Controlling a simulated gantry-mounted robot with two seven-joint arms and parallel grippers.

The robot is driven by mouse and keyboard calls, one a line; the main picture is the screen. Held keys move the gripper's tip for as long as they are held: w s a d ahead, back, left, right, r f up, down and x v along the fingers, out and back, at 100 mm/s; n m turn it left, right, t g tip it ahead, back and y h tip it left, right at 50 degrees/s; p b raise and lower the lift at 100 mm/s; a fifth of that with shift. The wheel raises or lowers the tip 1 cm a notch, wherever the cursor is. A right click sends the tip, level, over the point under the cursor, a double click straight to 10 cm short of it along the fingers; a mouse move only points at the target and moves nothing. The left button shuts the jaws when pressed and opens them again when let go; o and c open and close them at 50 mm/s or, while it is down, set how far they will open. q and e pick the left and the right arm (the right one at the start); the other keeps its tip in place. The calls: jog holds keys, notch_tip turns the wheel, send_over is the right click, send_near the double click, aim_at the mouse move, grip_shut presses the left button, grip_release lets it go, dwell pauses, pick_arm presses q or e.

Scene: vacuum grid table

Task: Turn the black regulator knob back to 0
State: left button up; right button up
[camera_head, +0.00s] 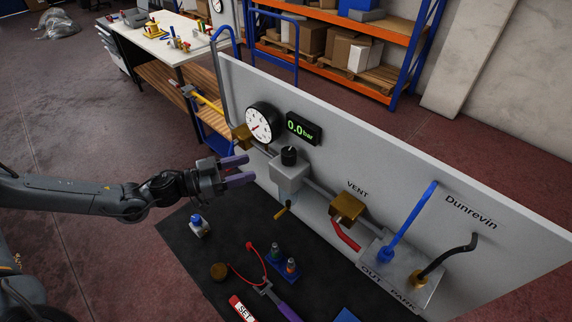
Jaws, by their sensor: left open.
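The black regulator knob (289,155) sits on top of a light grey regulator block (290,174) mounted on the front of the white panel. My left gripper (243,169) is open and empty, its two purple fingers pointing right toward the block. It is left of the knob and apart from it. A round white dial gauge (262,122) is up and left of the knob. A digital display (303,128) beside it reads 0.0 bar in green. Any marking on the knob is too small to read. My right gripper does not show.
The white panel (340,130) carries brass valves, a red lever (345,236), a blue hose (408,222) and a black hose (448,256). On the black mat (222,262) lie small fittings, a red cable loop and a purple-handled tool (288,311). Shelving and a workbench stand behind.

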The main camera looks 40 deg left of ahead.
aim_at(282, 157)
pick_arm(q)
jog(key=x, duration=0.3)
jog(key=p+x, duration=0.1)
jog(key=x, duration=0.6)
jog(key=shift+w+r, duration=0.1)
jog(key=shift+r, duration=0.3)
jog(key=shift+w+d+f+p, duration=0.1)
jog(key=shift+w+d+p, duration=0.25)
jog(key=shift+w, duration=0.15)
jog(key=c, duration=0.8)
jog(key=shift+y, duration=0.3)
